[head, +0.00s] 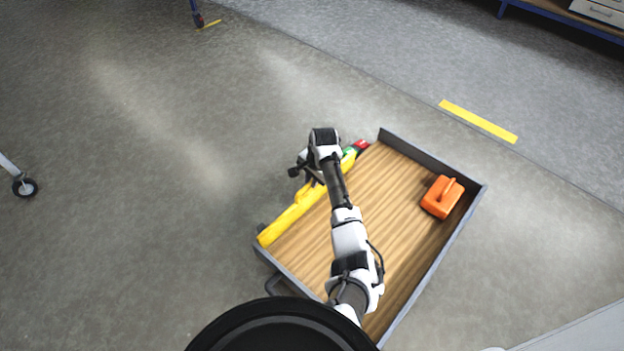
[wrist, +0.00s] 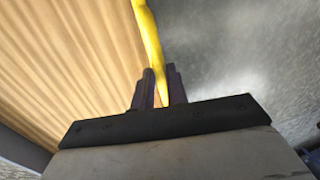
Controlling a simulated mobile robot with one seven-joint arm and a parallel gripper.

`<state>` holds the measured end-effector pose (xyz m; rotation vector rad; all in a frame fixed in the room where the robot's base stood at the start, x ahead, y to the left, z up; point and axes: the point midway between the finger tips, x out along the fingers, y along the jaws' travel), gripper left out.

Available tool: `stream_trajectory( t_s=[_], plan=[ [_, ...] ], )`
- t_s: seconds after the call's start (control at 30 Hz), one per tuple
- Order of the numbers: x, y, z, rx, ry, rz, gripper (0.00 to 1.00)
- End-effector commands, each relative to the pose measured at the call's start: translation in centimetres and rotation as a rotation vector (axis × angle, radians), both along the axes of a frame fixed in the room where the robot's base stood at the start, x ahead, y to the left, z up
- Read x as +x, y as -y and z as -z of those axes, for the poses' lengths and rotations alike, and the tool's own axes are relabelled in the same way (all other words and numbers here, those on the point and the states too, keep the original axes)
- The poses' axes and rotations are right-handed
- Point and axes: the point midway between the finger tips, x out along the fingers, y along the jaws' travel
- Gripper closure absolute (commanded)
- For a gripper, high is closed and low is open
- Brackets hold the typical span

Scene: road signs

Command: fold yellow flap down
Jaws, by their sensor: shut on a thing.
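The yellow flap (head: 285,222) is a long, narrow yellow strip along the left edge of a wood-floored tray (head: 400,160). My gripper (head: 313,182) is at the strip's upper half, partly covered by my own wrist in the head view. In the wrist view my gripper (wrist: 160,78) has its two dark fingers close on either side of the yellow flap (wrist: 149,35), which is seen edge-on and runs up from between them. The gripper is shut on the flap. A green part (head: 349,150) and a red part (head: 362,145) show at the strip's far end.
An orange box-shaped thing with a handle (head: 442,196) stands in the tray's right corner. The tray has low grey walls, and its wooden floor is otherwise bare. The grey floor to the left is open. A wheeled leg (head: 24,186) stands at far left.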

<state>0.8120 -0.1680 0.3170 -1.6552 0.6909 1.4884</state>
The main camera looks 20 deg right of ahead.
Motion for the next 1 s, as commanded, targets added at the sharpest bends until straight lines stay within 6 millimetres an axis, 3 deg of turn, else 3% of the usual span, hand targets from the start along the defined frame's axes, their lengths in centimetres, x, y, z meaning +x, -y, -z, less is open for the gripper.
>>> stream_trajectory(
  t_s=[0.47, 0.7, 1.0],
  plan=[
    [0.5, -0.5, -0.3, -0.021, -0.035, -0.003, 1.0],
    [2.0, -1.6, -0.3, -0.079, -0.123, -0.004, 1.0],
    [4.4, -3.0, 0.7, -0.076, -0.114, -0.003, 1.0]
  ],
)
